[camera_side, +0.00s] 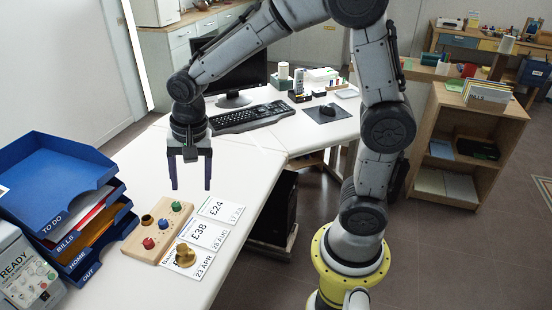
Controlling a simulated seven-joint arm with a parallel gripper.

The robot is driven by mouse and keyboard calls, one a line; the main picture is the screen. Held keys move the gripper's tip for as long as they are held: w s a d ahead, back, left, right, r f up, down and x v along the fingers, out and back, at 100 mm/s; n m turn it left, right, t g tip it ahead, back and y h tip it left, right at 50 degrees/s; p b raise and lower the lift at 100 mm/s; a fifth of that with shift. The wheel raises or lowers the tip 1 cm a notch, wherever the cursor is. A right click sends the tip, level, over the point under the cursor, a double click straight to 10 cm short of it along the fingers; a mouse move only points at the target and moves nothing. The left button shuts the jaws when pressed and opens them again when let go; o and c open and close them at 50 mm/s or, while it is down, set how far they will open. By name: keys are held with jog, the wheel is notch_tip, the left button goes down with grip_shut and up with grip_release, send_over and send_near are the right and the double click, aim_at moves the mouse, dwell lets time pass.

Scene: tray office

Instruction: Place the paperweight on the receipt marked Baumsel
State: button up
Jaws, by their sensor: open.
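A brass, knob-topped weight (184,257), which looks like the paperweight, stands on the nearest receipt (203,262), dated 23 APR, and covers part of its print. Behind it lie the £38 receipt (210,234), dated 26 AUG, and the £24 receipt (221,209), dated 17 JUL. The names on the receipts are too small or covered to read surely. My gripper (190,187) is open and empty, pointing down above the desk behind the receipts, apart from the weight.
Blue stacked trays (62,185) and a grey machine (22,270) stand further left. A keyboard (250,116) and monitor are behind. The white desk (140,165) behind the block is clear.

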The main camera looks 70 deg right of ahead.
jog(key=s+d+r+n+t, duration=0.2)
jog(key=s+r+n, duration=0.2)
jog(key=s, duration=0.5)
jog(key=s+d+r+n+t, duration=0.1)
jog(key=s+d+r+n, duration=0.1)
jog(key=s+n, duration=0.6)
jog(key=shift+s+r+t, duration=0.4)
jog(key=shift+s+r, duration=0.45)
jog(key=shift+s, duration=0.05)
